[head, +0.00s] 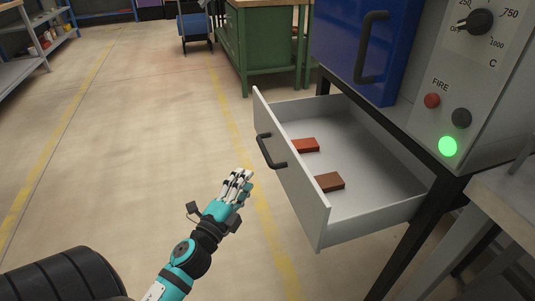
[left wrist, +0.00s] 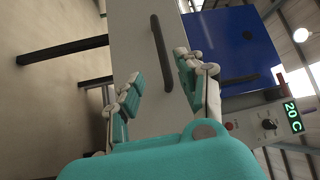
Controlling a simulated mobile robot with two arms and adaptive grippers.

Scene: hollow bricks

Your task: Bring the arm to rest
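My left gripper (head: 239,180) is in front of the open drawer, to the left of its dark handle (head: 272,151) and apart from it in the head view. In the left wrist view the fingers of my left gripper (left wrist: 158,82) are spread with nothing between them. The drawer (head: 292,180) is pulled out; its pale front and handle (left wrist: 162,52) also show in the left wrist view. An orange-red brick (head: 305,145) and a brown brick (head: 329,182) lie apart inside it. My right gripper is in neither view.
A blue door (head: 378,35) with a dark handle is above the drawer. A control panel (head: 470,85) has a lit green lamp (head: 447,146); a display (left wrist: 292,117) reads 20 C. A grey table (head: 500,205) is at right. Open floor (head: 130,140) lies left.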

